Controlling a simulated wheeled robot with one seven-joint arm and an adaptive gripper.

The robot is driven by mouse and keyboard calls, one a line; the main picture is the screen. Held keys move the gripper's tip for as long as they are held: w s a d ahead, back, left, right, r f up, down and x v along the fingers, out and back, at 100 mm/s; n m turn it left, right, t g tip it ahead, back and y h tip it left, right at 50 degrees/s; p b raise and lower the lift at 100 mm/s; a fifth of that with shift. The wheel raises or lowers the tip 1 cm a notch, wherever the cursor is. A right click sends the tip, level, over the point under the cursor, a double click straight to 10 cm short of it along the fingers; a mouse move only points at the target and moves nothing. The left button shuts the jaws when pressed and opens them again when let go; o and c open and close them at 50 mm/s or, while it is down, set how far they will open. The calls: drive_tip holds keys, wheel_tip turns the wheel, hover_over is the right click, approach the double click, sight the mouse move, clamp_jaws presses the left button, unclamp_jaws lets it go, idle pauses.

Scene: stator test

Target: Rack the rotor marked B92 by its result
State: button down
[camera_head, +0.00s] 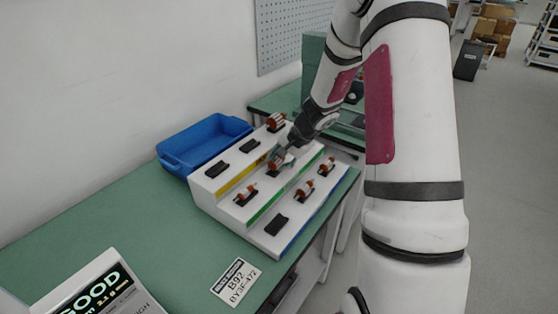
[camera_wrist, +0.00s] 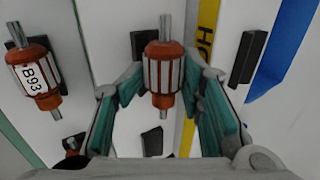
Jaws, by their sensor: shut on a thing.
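My gripper (camera_wrist: 160,105) is shut on an orange rotor with grey bars and a metal shaft (camera_wrist: 164,70). In the head view the held rotor (camera_head: 276,161) is at the middle step of the white stepped rack (camera_head: 205,193), over its centre place; I cannot tell whether it is seated. No mark shows on it. The rack's steps have yellow, green and blue front stripes from top to bottom. A card (camera_head: 236,282) on the table reads B92, BY3F-472. A display (camera_head: 95,292) reads GOOD. Another rotor marked B93 (camera_wrist: 33,75) sits left of my gripper in the wrist view.
Other rotors sit on the top step (camera_head: 276,122), the middle step's near end (camera_head: 246,193) and the bottom step (camera_head: 305,190). Empty black cradles show on the top step (camera_head: 217,170) and bottom step (camera_head: 276,223). A blue bin (camera_head: 175,146) stands behind the rack.

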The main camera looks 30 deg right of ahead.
drive_tip(key=shift+a+f, duration=0.2)
drive_tip(key=shift+f, duration=0.5)
drive_tip(key=c, duration=0.7)
unclamp_jaws()
drive_tip(key=shift+w, duration=0.15)
drive_tip(key=shift+r, duration=0.15)
drive_tip(key=shift+d+r, duration=0.1)
drive_tip(key=shift+s+d+r, duration=0.1)
drive_tip(key=shift+s+r, duration=0.1)
drive_tip(key=shift+r, duration=0.15)
drive_tip(key=v, duration=1.1)
